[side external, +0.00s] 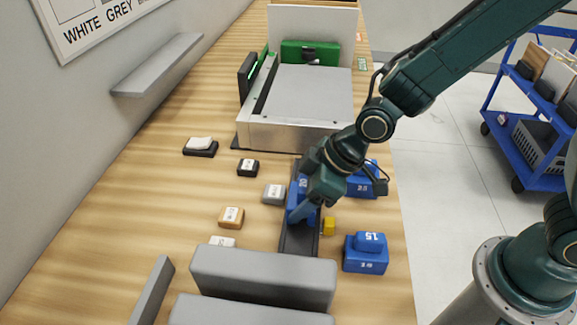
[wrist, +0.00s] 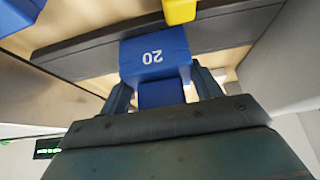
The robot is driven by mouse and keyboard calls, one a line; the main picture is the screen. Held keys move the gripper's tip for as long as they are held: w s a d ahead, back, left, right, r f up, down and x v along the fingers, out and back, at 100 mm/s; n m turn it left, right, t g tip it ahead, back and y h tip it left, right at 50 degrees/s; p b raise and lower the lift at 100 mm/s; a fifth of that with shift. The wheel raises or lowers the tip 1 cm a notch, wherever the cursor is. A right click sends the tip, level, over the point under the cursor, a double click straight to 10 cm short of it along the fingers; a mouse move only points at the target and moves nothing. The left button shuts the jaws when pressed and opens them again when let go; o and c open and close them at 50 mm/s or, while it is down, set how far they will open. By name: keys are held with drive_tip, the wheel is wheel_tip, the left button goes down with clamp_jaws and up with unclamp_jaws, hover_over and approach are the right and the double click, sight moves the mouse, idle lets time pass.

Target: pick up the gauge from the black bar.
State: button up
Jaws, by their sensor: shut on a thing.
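The gauge is a blue block marked 20 (wrist: 155,55). In the wrist view it sits between my two fingers, against the long black bar (wrist: 85,52). In the side view the black bar (side external: 299,240) lies on the bench, and the blue gauge (side external: 293,208) shows partly behind my wrist. My gripper (wrist: 165,88) is shut on the gauge from above. It also shows in the side view (side external: 303,212). I cannot tell whether the gauge touches the bar or is slightly clear of it.
A yellow block (side external: 328,226) is close to the right of the bar. Blue blocks stand at right, one marked 15 (side external: 369,243) and another behind my wrist (side external: 364,187). Several small labelled blocks (side external: 231,216) lie left. A machine (side external: 300,95) stands behind, and grey blocks (side external: 262,278) in front.

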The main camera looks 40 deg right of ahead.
drive_tip(key=shift+r, duration=0.2)
wheel_tip(320, 180, up, 20)
drive_tip(key=shift+f, duration=0.15)
idle(0.5)
